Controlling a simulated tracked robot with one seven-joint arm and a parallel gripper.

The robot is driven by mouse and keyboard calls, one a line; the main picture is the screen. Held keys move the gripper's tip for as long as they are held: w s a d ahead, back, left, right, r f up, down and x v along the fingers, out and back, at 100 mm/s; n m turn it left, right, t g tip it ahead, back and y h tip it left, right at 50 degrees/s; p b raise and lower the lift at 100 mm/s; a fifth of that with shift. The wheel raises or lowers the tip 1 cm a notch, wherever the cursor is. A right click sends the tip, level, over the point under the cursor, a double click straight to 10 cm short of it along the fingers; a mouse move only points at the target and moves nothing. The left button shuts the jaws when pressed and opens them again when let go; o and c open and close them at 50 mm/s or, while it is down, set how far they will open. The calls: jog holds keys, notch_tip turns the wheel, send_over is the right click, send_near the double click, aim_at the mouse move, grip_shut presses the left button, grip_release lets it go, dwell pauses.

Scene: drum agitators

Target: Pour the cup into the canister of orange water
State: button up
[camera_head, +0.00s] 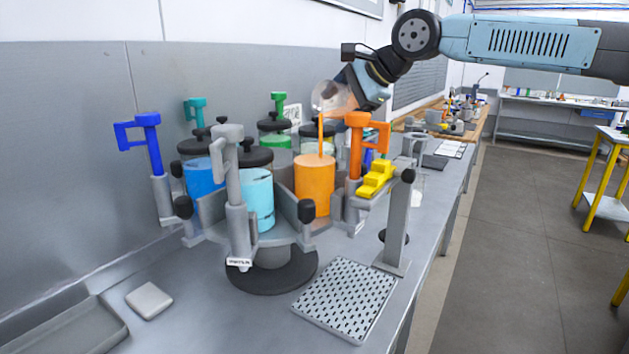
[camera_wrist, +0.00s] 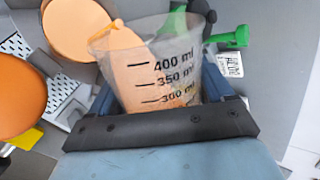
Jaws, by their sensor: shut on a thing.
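The clear measuring cup (camera_head: 331,97) is tilted above the canister of orange water (camera_head: 314,186). A thin orange stream (camera_head: 321,132) falls from the cup into the canister's open top. My gripper (camera_head: 350,92) is shut on the cup and comes from the upper right. In the wrist view, the cup (camera_wrist: 165,72) shows 300, 350 and 400 ml marks and orange liquid inside. Its rim is close to the round orange surface of the canister (camera_wrist: 78,28). The far side of the canister is hidden.
Around the canister stand a blue canister (camera_head: 204,176), a cyan canister (camera_head: 258,196) and green ones behind, with black lids. An orange clamp handle (camera_head: 355,145) stands just right of the canister.

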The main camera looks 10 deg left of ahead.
jog(key=shift+w+d+f+g+y, duration=0.15)
jog(key=shift+f+y, duration=0.05)
jog(key=shift+f, duration=0.15)
jog(key=shift+w+d+f+g+y, duration=0.1)
jog(key=shift+w+f+g+y, duration=0.1)
jog(key=shift+f, duration=0.1)
jog(key=shift+s+r+m+g+y, duration=0.1)
jog(key=shift+r+m+g+y, duration=0.2)
jog(key=shift+m+g+y, duration=0.35)
jog(key=shift+r, duration=0.1)
